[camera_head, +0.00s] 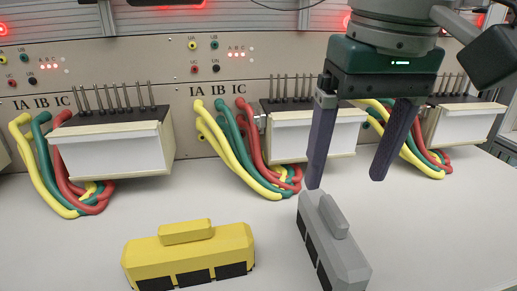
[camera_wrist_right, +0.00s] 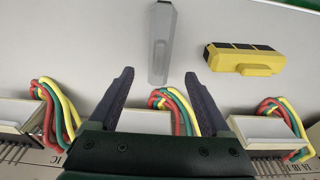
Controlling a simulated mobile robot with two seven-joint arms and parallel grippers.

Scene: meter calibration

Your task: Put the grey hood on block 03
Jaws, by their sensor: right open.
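The grey hood (camera_head: 333,240), a long block with a raised ridge and dark side patches, lies on the table at the lower middle right. It also shows in the wrist view (camera_wrist_right: 161,40), beyond my fingertips. My right gripper (camera_head: 346,181) is open and empty, its two fingers pointing down over the far end of the hood, apart from it as far as I can tell. Terminal blocks with pale fronts and upright pins stand along the panel: left (camera_head: 112,150), middle (camera_head: 315,138) and right (camera_head: 465,125). No number 03 is readable. My left gripper is not in view.
A yellow hood (camera_head: 190,258) lies left of the grey one. Yellow, green and red cables (camera_head: 245,150) loop from the panel down to the table beside the blocks. The table (camera_head: 80,250) is clear at the lower left.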

